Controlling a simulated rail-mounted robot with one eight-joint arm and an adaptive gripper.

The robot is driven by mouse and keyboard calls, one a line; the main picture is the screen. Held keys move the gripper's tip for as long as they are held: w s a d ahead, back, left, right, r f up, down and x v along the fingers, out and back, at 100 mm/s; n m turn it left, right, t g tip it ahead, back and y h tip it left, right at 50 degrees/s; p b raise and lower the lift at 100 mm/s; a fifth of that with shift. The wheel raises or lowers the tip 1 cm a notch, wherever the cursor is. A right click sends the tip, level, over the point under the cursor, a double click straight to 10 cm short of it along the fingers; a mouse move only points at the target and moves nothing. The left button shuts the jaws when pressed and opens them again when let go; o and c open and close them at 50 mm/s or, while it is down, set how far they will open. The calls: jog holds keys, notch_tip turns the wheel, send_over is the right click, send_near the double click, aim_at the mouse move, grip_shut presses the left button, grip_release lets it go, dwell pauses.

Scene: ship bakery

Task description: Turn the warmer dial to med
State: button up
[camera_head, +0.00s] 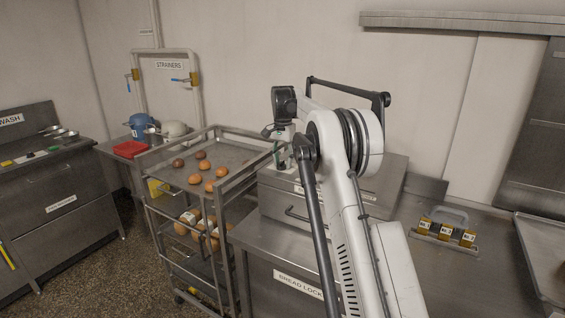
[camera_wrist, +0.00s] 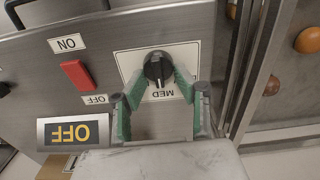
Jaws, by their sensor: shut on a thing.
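The warmer dial (camera_wrist: 156,65) is a black knob on a pale plate (camera_wrist: 124,60), seen upside down in the wrist view. The MED label (camera_wrist: 171,93) is just below it in the picture. A thin pale mark on the knob seems to point down toward that label, but it is small. My gripper (camera_wrist: 159,80) has its green-padded fingers on either side of the knob, closed on it. In the head view the steel warmer (camera_head: 335,184) stands on the bread locker counter. My arm hides much of it, and the dial cannot be made out there.
The warmer's red switch (camera_wrist: 77,74) sits between ON and OFF labels. An amber display (camera_wrist: 69,132) reads OFF.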

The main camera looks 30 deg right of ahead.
dwell(0.3)
jog(key=o, duration=1.1)
notch_tip(320, 180, up, 12)
jog(key=shift+r, duration=0.1)
dwell(0.6)
